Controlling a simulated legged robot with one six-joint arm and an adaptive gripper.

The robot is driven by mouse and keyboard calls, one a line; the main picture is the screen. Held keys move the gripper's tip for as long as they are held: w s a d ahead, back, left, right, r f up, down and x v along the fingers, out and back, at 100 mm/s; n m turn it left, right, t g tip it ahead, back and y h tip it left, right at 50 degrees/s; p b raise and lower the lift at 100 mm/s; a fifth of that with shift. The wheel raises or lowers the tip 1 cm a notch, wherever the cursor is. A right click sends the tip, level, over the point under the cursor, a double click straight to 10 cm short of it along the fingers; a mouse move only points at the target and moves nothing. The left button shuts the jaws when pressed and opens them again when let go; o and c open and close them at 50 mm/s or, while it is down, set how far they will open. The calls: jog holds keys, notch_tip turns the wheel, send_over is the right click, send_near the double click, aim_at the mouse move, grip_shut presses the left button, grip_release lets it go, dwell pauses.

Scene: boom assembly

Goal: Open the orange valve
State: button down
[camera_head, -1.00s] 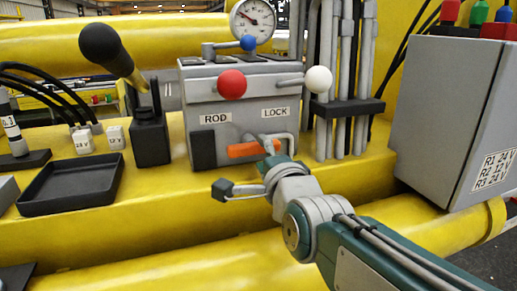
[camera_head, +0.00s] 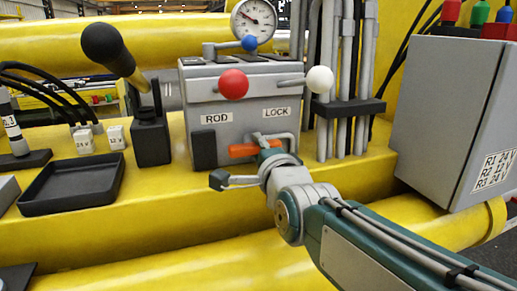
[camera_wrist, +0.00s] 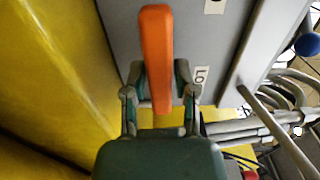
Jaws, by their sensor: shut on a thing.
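The orange valve handle (camera_head: 243,150) lies roughly level across the lower front of the grey valve box (camera_head: 258,97), under the ROD and LOCK labels. In the wrist view the orange handle (camera_wrist: 155,60) runs up and away from between my fingers. My gripper (camera_head: 270,148) is at the right end of the handle. In the wrist view my gripper (camera_wrist: 160,95) has one finger on each side of the handle and is shut on it. The handle's pivot is hidden.
A red knob (camera_head: 234,84) and a white knob (camera_head: 319,79) stick out above the handle. A gauge (camera_head: 253,19) stands on top. A black tray (camera_head: 72,184) and a black-knobbed lever (camera_head: 102,44) are at left. A grey cabinet (camera_head: 445,110) stands at right.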

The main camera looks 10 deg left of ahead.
jog(key=shift+f+n, duration=0.1)
jog(key=shift+n, duration=0.2)
jog(key=n, duration=0.3)
jog(key=shift+n, duration=0.3)
jog(key=n, duration=0.4)
jog(key=shift+a+n, duration=0.1)
jog(key=shift+n, duration=0.2)
jog(key=n, duration=0.4)
jog(key=shift+s+a, duration=0.1)
jog(key=shift+n, duration=2.5)
jog(key=shift+r, duration=0.2)
jog(key=c, duration=0.5)
grip_release()
jog(key=shift+a, duration=0.15)
